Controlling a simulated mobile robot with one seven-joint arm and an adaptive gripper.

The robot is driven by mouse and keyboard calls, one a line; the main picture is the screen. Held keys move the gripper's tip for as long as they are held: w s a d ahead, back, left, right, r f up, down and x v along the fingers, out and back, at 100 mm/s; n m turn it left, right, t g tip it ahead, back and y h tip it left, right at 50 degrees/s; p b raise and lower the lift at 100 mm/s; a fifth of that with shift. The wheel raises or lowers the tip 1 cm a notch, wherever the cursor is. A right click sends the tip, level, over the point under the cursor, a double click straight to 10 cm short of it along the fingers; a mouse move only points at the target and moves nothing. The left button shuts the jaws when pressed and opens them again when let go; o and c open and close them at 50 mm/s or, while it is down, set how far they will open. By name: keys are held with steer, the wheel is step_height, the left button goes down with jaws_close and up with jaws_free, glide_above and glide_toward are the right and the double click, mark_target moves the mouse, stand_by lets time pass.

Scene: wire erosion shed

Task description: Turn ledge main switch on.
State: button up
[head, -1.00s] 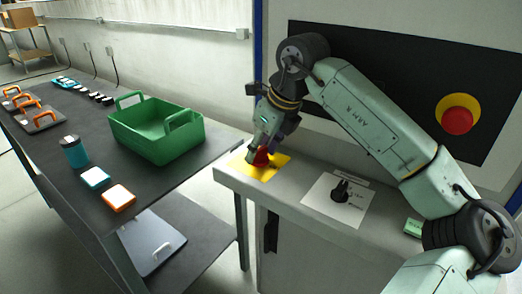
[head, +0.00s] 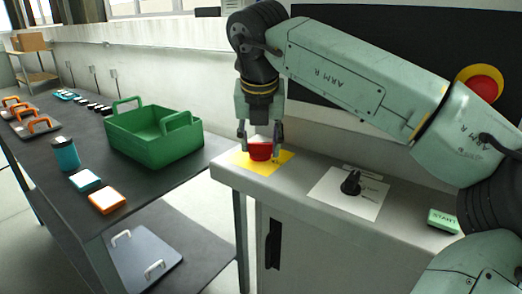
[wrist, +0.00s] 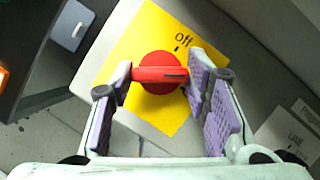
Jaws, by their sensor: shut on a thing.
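The ledge main switch (head: 260,150) is a red rotary knob with a raised bar, on a yellow plate (head: 278,168) at the ledge's left end. In the wrist view the red bar (wrist: 152,75) lies across the picture, with a dark pointer line at its right end. The word "off" and a tick are printed above it; another dark mark shows at the knob's lower right, its label hidden by a finger. My gripper (head: 260,140) points down from above and is shut on the bar, a finger at each end; it also shows in the wrist view (wrist: 160,78).
On the ledge (head: 300,195), right of the switch, are a black rotary knob (head: 351,183) on a white plate and a green start button (head: 443,220). A red emergency button (head: 482,88) is on the panel behind. A dark table with a green crate (head: 155,145) stands left.

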steer(key=m+h, duration=0.1)
steer(key=m, duration=0.2)
steer(key=shift+a+m, duration=0.15)
steer(key=shift+m, duration=0.15)
steer(key=shift+w+m+g+h, duration=0.1)
steer(key=shift+m+g+h, duration=0.5)
steer(key=shift+m, duration=1.1)
steer(key=shift+h, duration=0.3)
steer(key=o, duration=1.2)
steer(key=shift+c, duration=0.2)
steer(key=shift+a+r, duration=0.15)
steer(key=shift+r, duration=0.3)
steer(key=s+a, duration=0.7)
steer(key=s, duration=0.3)
